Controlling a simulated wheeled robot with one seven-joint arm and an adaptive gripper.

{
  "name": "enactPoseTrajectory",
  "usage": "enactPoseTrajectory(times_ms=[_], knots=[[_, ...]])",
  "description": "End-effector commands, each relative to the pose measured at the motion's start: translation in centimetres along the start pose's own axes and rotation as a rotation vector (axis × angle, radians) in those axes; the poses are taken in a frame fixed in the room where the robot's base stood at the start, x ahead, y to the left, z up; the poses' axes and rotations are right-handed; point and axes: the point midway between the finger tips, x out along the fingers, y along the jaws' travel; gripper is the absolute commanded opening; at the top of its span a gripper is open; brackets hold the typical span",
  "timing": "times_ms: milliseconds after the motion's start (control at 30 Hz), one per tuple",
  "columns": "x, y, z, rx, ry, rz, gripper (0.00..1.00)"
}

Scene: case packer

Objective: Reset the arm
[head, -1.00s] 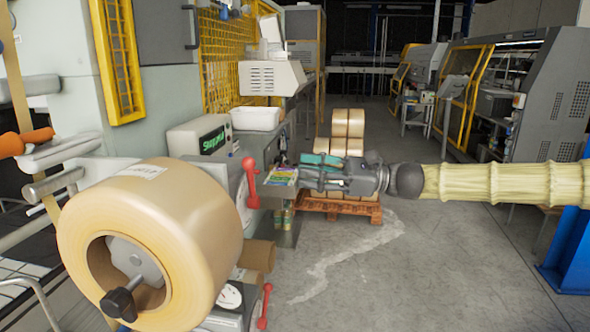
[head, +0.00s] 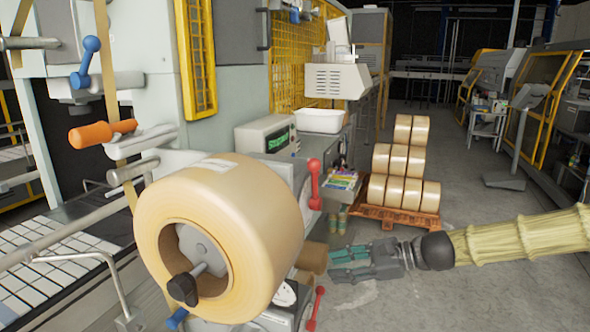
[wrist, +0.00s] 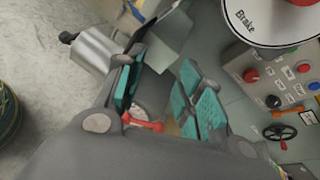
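My gripper (head: 338,264) is at the lower right of the large tape roll in the head view, reaching in from the right on my sleeved arm. Its two teal-padded fingers are apart with nothing between them. In the wrist view my gripper (wrist: 162,85) also shows a gap between the pads. The fingers appear apart from the machine parts around them, though exact distances cannot be told.
A large tape roll (head: 270,235) sits on the machine at left, with red-handled levers (head: 314,180) beside it. A pallet (head: 390,218) of stacked rolls stands behind my gripper. A control panel (wrist: 280,75) with buttons shows in the wrist view. Floor at lower right is open.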

Motion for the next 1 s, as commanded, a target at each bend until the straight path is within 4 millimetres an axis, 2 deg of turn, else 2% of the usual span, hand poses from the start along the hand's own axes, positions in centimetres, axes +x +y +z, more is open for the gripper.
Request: enactPoseTrajectory(times_ms=[33,200,433,600,700,800,1000], knots=[[1.5,1.9,-2.2,-0.012,0.052,0.033,0.37],[4.7,8.1,-9.2,-0.086,0.221,0.134,0.37],[6.7,17.8,-18.2,-0.231,0.431,0.309,0.37],[6.4,25.4,-24.0,-0.375,0.560,0.465,0.37],[5.6,29.6,-26.7,-0.471,0.616,0.562,0.37],[4.5,33.5,-29.1,-0.571,0.660,0.660,0.37],[1.7,40.5,-32.3,-0.791,0.704,0.851,0.37]])
